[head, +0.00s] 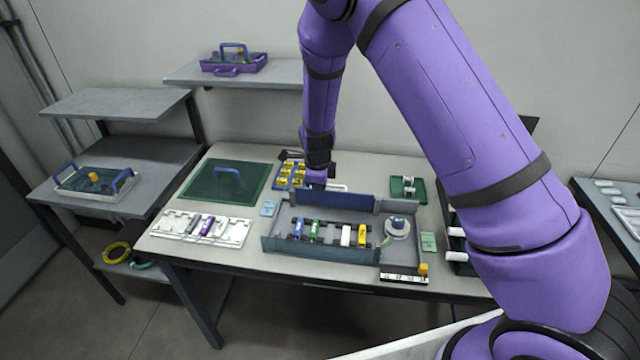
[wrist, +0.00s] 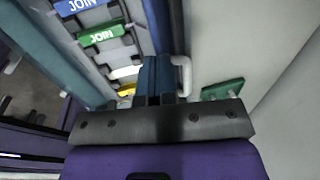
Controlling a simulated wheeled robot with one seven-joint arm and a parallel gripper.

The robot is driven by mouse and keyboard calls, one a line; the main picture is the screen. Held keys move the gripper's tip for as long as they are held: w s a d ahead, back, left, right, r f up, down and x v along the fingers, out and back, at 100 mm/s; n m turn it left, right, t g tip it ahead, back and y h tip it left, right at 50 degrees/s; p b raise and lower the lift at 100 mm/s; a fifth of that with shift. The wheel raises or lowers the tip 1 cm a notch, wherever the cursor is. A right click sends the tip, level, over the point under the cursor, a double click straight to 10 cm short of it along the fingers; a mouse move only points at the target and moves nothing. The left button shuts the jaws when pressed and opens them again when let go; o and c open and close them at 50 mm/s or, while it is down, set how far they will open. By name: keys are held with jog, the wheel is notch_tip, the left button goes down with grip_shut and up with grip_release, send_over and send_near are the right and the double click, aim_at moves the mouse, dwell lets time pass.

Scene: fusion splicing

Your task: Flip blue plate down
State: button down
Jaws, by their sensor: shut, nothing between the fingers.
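The blue plate (head: 342,201) stands upright along the back edge of the grey tray (head: 330,254) on the main table. In the wrist view it looks like a dark blue strip (wrist: 160,28) just ahead of my fingers. My gripper (head: 318,184) is just behind the plate's left half, pointing down. Its fingertips (wrist: 157,75) are shut and empty, close to the plate. I cannot tell whether they touch it. A white bent rod (wrist: 184,74) is beside the fingers in the wrist view.
The tray holds blue, green, white and yellow pieces and a round spool (head: 398,228). A rack of yellow pieces (head: 291,174) stands behind it to the left. A green mat (head: 226,180), a white tray (head: 202,229) and a small green holder (head: 407,189) are also on the table.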

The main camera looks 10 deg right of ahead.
jog(key=shift+s+a+f+t+h, duration=0.25)
jog(key=shift+s+f+t+h, duration=0.15)
jog(key=shift+s+t, duration=0.35)
jog(key=shift+s+a+f+t+h, duration=0.35)
jog(key=shift+s+t, duration=0.25)
jog(key=shift+t, duration=0.25)
jog(key=shift+s+a+f+t+h, duration=0.25)
jog(key=shift+s+f+t, duration=0.2)
jog(key=shift+s+t, duration=0.3)
jog(key=shift+s+a+f, duration=0.15)
jog(key=shift+s+f, duration=0.2)
jog(key=shift+f, duration=0.2)
jog(key=shift+s+a+f, duration=0.1)
jog(key=shift+s+f, duration=0.25)
jog(key=shift+f, duration=0.15)
jog(key=shift+s+a+f, duration=0.15)
jog(key=shift+s+f, duration=0.15)
jog(key=shift+f, duration=0.35)
jog(key=shift+s+a+f, duration=0.15)
jog(key=shift+s+f, duration=0.1)
jog(key=shift+f, duration=0.35)
